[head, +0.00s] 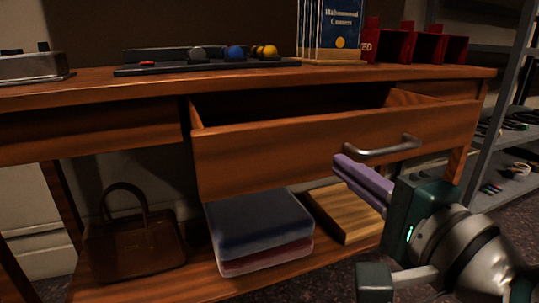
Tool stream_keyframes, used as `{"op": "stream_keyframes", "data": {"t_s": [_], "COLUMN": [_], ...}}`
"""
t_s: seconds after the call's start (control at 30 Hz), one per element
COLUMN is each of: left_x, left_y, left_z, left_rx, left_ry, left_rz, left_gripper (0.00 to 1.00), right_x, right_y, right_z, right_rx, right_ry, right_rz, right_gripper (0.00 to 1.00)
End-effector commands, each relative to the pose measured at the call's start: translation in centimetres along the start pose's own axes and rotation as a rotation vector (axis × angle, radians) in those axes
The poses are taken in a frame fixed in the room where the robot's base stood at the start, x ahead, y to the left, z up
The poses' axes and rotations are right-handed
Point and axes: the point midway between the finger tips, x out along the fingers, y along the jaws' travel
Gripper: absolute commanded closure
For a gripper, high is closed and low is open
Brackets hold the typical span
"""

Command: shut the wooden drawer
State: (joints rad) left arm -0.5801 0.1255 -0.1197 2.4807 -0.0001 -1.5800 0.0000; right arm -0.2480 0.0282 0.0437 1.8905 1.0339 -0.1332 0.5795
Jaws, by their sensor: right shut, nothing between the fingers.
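The wooden drawer (270,157) under the desk top stands open, pulled out toward me. Its inside looks dark, and no contents can be made out. A curved metal handle (382,148) is fixed on the right half of its front. My right gripper (340,163) comes in from the lower right. Its purple fingers are shut and empty, and their tips are just below and left of the handle, close to the drawer front. I cannot tell whether they touch it. My left gripper is not in view.
The wooden desk (90,86) carries a dark tray (205,66) with coloured balls, upright books (330,28) and red holders (415,46). On the lower shelf are a brown handbag (130,245), a folded cloth stack (258,225) and a wooden board (345,212). A grey metal rack (490,128) stands at right.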

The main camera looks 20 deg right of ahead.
Motion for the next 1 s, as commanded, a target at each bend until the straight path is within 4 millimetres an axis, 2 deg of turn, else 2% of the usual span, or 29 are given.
{"op": "stream_keyframes", "data": {"t_s": [0.1, 0.3, 0.77, 0.87, 1.0], "left_x": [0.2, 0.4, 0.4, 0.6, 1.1], "left_y": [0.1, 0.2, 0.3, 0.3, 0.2], "left_z": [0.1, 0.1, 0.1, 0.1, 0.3], "left_rx": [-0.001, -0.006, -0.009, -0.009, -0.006], "left_ry": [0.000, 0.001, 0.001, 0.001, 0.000], "left_rz": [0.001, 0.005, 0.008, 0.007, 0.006], "left_gripper": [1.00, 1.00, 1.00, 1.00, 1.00], "right_x": [1.8, 3.2, 3.6, 4.4, 6.9], "right_y": [0.0, 0.1, 0.1, 0.1, 0.1], "right_z": [0.0, 0.0, -0.1, -0.1, 0.0], "right_rx": [0.003, 0.000, 0.000, 0.001, 0.002], "right_ry": [0.002, 0.001, 0.001, 0.001, 0.001], "right_rz": [-0.002, 0.000, 0.001, -0.001, -0.003], "right_gripper": [1.00, 1.00, 1.00, 1.00, 1.00]}}
